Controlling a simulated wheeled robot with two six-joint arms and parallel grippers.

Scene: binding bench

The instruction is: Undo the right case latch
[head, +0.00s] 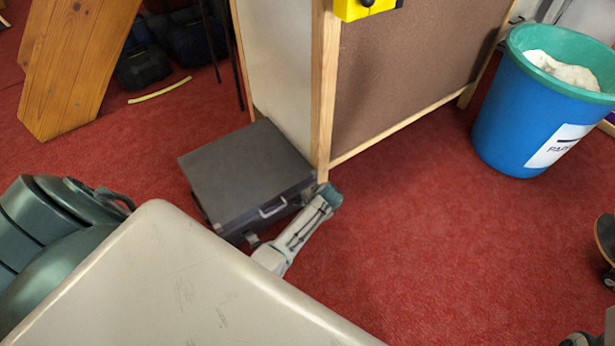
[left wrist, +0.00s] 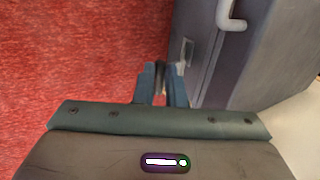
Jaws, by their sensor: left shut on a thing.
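The dark grey case (head: 245,165) lies flat on the red carpet, lid down, with a light handle (head: 273,207) on its front side. The handle also shows at the top of the left wrist view (left wrist: 233,22). A small metal latch plate (left wrist: 187,51) shows on the case's side there. My left gripper (head: 332,194) is at the right end of the case's front. In the left wrist view its fingers (left wrist: 161,72) are close together beside the latch plate, shut on a small part at the right latch, mostly hidden between them. My right gripper is not clearly in view.
A wood-framed board (head: 410,70) stands right behind the case. A blue bin (head: 520,115) stands at the right, and a skateboard (head: 606,238) lies at the right edge. Carpet between them is clear.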

